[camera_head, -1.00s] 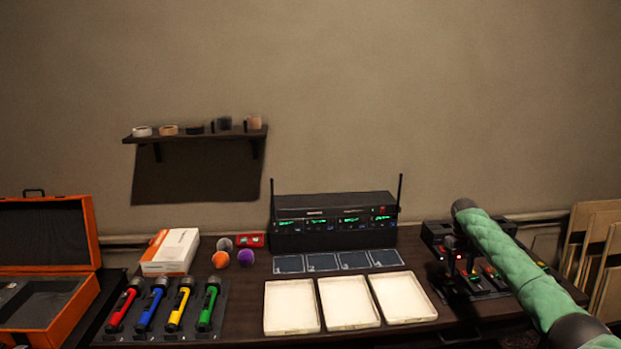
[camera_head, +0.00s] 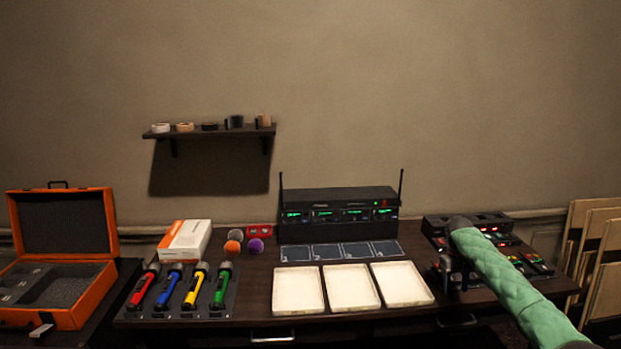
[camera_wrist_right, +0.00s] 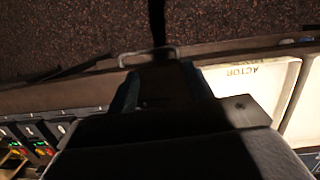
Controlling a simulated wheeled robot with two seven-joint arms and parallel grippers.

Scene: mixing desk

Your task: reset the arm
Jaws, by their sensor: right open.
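My right arm, in a green sleeve, comes in from the lower right in the head view. My right gripper (camera_head: 446,270) shows there as a small dark shape below the arm's dark end, beside the mixing console. In the right wrist view the right gripper (camera_wrist_right: 160,85) has its two fingers apart, with nothing seen held between them. It is over the desk's front edge, near a metal drawer handle (camera_wrist_right: 147,54). My left gripper is in neither view.
The mixing console (camera_head: 512,240) is close to the right arm. Three white trays (camera_head: 352,288) lie left of it. A wireless receiver (camera_head: 338,210) stands behind. Several coloured microphones (camera_head: 164,287) lie left, next to an open orange case (camera_head: 88,300).

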